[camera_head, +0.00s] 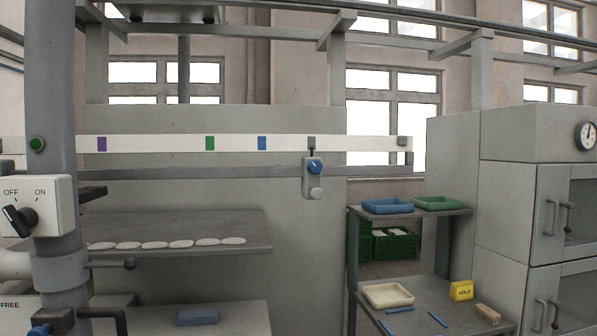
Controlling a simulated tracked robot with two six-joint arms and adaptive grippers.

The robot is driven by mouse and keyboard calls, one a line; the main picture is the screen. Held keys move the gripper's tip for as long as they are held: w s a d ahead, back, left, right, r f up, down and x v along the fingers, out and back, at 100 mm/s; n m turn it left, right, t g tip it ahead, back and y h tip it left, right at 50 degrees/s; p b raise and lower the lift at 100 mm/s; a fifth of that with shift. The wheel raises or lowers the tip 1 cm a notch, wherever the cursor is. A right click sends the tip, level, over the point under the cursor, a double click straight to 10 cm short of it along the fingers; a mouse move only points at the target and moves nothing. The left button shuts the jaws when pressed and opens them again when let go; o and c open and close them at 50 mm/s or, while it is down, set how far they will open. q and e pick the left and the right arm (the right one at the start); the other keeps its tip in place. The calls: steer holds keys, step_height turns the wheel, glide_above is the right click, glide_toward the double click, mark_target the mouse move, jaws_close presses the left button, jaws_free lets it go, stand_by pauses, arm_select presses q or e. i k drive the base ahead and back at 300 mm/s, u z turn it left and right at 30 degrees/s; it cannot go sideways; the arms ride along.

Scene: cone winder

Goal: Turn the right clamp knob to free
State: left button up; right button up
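A pale box with the word FREE (10,305) is cut off by the lower left corner. A dark knob (55,320) shows beside it, partly out of frame; I cannot tell its setting, nor whether it is the right clamp knob. A grey box with a blue knob (314,167) hangs from the rail near the middle. Above the FREE box, a white box with a black OFF/ON knob (20,221) sits on a grey post, its pointer tip toward OFF. Neither of my grippers is in view.
A shelf (180,262) holds several flat white discs. A blue block (198,316) lies on the lower surface. At right, a table holds a cream tray (388,296), a yellow HOLD block (461,291) and a brush (488,314). A grey cabinet (503,215) stands far right.

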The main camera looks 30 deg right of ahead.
mark_target(315, 166)
steer(key=z, duration=0.2)
steer(key=i, duration=0.85)
steer(key=u, duration=0.1)
